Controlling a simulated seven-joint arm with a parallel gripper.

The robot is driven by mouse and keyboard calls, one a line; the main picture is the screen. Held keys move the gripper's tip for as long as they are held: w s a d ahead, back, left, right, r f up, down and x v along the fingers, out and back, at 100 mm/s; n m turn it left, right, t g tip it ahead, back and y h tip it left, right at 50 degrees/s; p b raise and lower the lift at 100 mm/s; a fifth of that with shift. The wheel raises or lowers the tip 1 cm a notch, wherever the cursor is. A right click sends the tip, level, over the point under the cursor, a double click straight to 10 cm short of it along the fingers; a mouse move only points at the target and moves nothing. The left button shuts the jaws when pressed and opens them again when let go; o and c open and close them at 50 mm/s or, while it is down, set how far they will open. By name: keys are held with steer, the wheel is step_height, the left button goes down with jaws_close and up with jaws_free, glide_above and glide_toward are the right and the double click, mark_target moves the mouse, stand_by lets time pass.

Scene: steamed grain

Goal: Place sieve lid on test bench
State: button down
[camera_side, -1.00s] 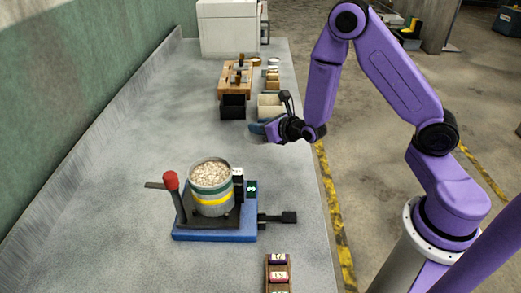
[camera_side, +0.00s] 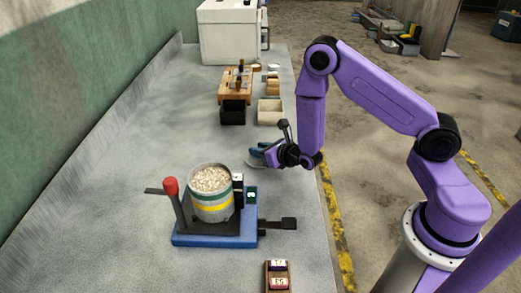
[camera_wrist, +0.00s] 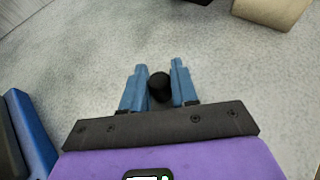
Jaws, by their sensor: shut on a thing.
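My gripper (camera_side: 261,154) is low over the right part of the grey test bench (camera_side: 130,180). In the wrist view, its blue fingers (camera_wrist: 157,66) are closed on a black knob (camera_wrist: 159,87), the handle of the sieve lid. The lid's thin grey disc (camera_side: 256,163) shows just below the fingers in the side view. It blends with the bench, and I cannot tell whether it touches the surface. The sieve (camera_side: 211,205), with green and yellow bands and filled with pale grain, stands uncovered on a blue-based device nearer the camera.
The blue device (camera_side: 215,239) has a red-knobbed lever (camera_side: 171,187) and a black arm to the right. Black (camera_side: 233,112) and cream (camera_side: 270,112) bins, a wooden rack (camera_side: 236,92) and a white box (camera_side: 229,35) stand farther back. A small block holder (camera_side: 277,275) is in front. The bench's left side is clear.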

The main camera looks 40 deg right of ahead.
steer(key=shift+f, duration=0.15)
steer(key=c, duration=0.9)
jaws_free()
steer(key=shift+o, duration=0.2)
steer(key=shift+s+r, duration=0.25)
steer(key=shift+s, duration=0.05)
steer(key=v, duration=1.1)
steer(key=shift+s+r, duration=0.1)
steer(key=shift+r, duration=0.05)
steer(key=shift+r, duration=0.1)
